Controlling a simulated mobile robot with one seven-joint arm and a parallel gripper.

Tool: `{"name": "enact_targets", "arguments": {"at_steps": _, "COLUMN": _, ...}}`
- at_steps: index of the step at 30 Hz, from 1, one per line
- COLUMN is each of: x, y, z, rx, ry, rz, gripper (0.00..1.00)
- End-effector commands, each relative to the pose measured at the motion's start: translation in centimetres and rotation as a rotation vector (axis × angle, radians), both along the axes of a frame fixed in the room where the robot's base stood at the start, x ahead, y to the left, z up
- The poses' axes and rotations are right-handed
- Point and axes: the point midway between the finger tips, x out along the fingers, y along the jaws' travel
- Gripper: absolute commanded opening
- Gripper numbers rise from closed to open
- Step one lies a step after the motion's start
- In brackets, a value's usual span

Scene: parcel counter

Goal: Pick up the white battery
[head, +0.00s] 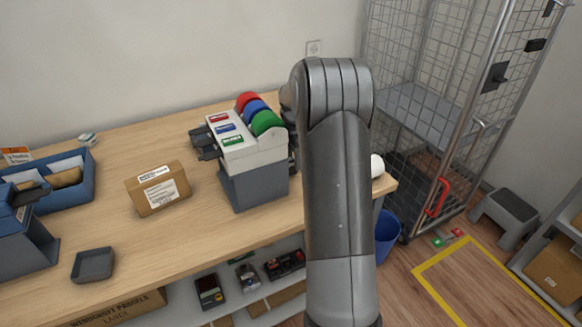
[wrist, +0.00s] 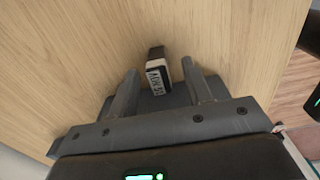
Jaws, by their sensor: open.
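The white battery (wrist: 157,75) is a small block with a white face, dark lettering and a dark end. In the wrist view it is on the wooden counter, between the two fingers of my gripper (wrist: 160,68). My gripper is open, with a finger on each side of the battery and a visible gap to each. The battery's lower part is close to the gripper's palm in the picture; I cannot tell whether they touch. In the head view I cannot make out the battery or my gripper; my arm blocks part of the counter.
In the head view a dispenser with red, blue and green rolls (head: 247,157) stands beside my arm. A brown parcel (head: 158,188), a grey tray (head: 93,264) and a blue bin (head: 75,199) are further left. A wire cage trolley (head: 430,100) stands beyond the counter's right end.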

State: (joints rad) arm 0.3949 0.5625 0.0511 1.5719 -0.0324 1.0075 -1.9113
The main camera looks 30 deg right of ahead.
Motion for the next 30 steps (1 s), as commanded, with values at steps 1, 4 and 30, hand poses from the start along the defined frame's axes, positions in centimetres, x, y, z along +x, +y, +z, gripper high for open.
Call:
{"name": "enact_targets", "arguments": {"at_steps": 1, "x": 0.1, "y": 0.0, "z": -0.9, "rx": 0.001, "ry": 0.003, "rz": 0.000, "gripper": 0.45}}
{"name": "enact_targets", "arguments": {"at_steps": 4, "x": 0.2, "y": 0.0, "z": -2.5, "rx": 0.001, "ry": 0.003, "rz": -0.001, "gripper": 0.45}}
{"name": "enact_targets", "arguments": {"at_steps": 30, "x": 0.3, "y": 0.0, "z": -3.5, "rx": 0.000, "ry": 0.000, "rz": -0.001, "gripper": 0.00}}
